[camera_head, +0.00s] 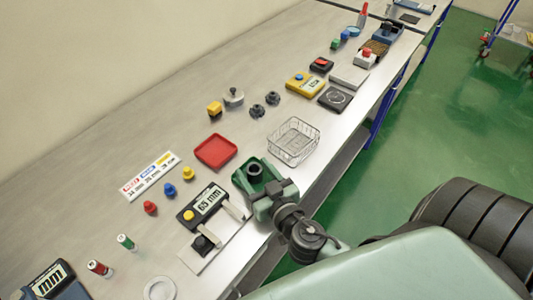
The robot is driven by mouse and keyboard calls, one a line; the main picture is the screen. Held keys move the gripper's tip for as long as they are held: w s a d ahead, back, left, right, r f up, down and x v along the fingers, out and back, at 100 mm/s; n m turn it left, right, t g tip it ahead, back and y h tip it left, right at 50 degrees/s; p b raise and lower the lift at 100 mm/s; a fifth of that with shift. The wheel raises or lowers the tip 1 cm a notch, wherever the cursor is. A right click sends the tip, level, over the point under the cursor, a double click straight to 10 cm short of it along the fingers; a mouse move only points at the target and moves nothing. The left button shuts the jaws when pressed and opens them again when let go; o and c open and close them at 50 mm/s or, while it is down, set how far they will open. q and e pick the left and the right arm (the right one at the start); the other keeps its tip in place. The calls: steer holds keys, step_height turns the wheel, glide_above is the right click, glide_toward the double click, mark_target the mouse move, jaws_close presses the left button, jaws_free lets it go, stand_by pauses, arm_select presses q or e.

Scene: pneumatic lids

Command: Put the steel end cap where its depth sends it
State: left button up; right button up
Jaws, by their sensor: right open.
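A grey metallic cap with a knob (233,97) stands on the bench beyond the red tray; I cannot tell for sure that it is the steel end cap. A dark gauge (208,203) has a display that seems to read 65 mm and a yellow button. A black piece (205,243) sits on its pale base. A card (150,176) carries red, blue and yellow labels with mm figures. My green right gripper (259,176) is open near the bench's front edge, right of the gauge. My left gripper is not in view.
A red tray (215,151) and a wire basket (293,142) stand beyond the gripper. Red (150,207), blue (170,189) and yellow (188,173) knobs stand by the card. Two dark parts (265,105) and a yellow box (304,84) are farther back.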

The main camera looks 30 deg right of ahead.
steer(key=s+b, duration=0.1)
steer(key=s, duration=0.2)
steer(key=s+b, duration=0.2)
steer(key=s, duration=0.1)
steer(key=s+r+b, duration=0.1)
steer(key=s, duration=0.2)
steer(key=shift+s+a+b, duration=0.3)
steer(key=shift+s+b, duration=0.05)
steer(key=shift+s, duration=0.05)
steer(key=shift+s+r+b, duration=0.15)
steer(key=shift+s+b, duration=0.15)
steer(key=shift+s, duration=0.3)
steer(key=shift+s+r, duration=0.2)
